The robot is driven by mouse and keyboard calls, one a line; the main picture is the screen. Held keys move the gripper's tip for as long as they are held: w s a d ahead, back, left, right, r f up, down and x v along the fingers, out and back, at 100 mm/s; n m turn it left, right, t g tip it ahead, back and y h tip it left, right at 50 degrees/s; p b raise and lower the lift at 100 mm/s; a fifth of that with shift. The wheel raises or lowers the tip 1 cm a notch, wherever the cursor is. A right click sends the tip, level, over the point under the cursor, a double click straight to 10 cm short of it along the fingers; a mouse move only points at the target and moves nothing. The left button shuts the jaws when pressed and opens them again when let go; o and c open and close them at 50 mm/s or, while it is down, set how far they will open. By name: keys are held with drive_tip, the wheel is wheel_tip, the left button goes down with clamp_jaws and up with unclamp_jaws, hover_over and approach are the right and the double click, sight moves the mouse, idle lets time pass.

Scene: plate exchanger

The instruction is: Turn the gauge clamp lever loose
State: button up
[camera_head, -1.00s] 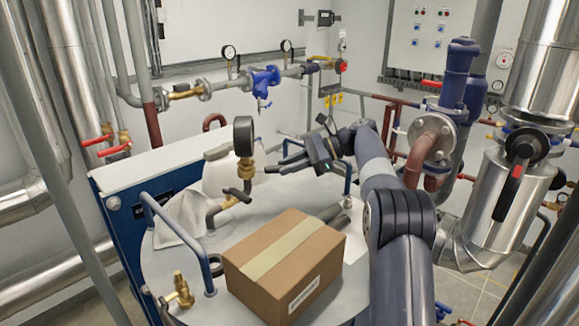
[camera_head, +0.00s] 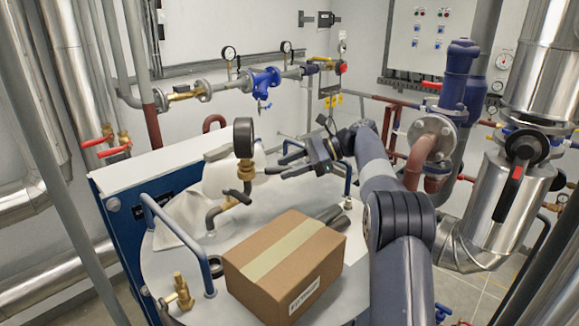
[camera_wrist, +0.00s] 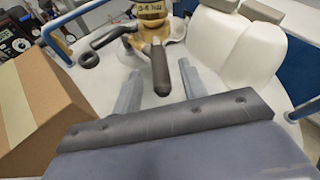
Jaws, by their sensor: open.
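The gauge (camera_head: 243,138) stands on a brass fitting (camera_head: 246,172) above a bent pipe on the round grey lid. Its dark clamp lever (camera_head: 238,196) sticks out low beside the fitting. In the wrist view the lever's dark handle (camera_wrist: 160,70) points toward me from the brass body (camera_wrist: 152,22). My gripper (camera_head: 280,167) is open, just right of the gauge. In the wrist view my gripper (camera_wrist: 162,78) has one finger on each side of the handle's end, with gaps visible. I cannot tell whether the fingers are level with the handle.
A cardboard box (camera_head: 284,263) sits on the lid (camera_head: 180,262) close below my arm. Blue rails (camera_head: 182,232) stand at the lid's edge. White rounded containers (camera_wrist: 218,45) stand behind the gauge. A black ring (camera_head: 216,265) lies by the box.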

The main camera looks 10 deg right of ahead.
drive_tip(key=v, duration=0.7)
drive_tip(key=shift+d, duration=0.25)
drive_tip(key=shift+r, duration=0.1)
drive_tip(key=shift+c, duration=0.5)
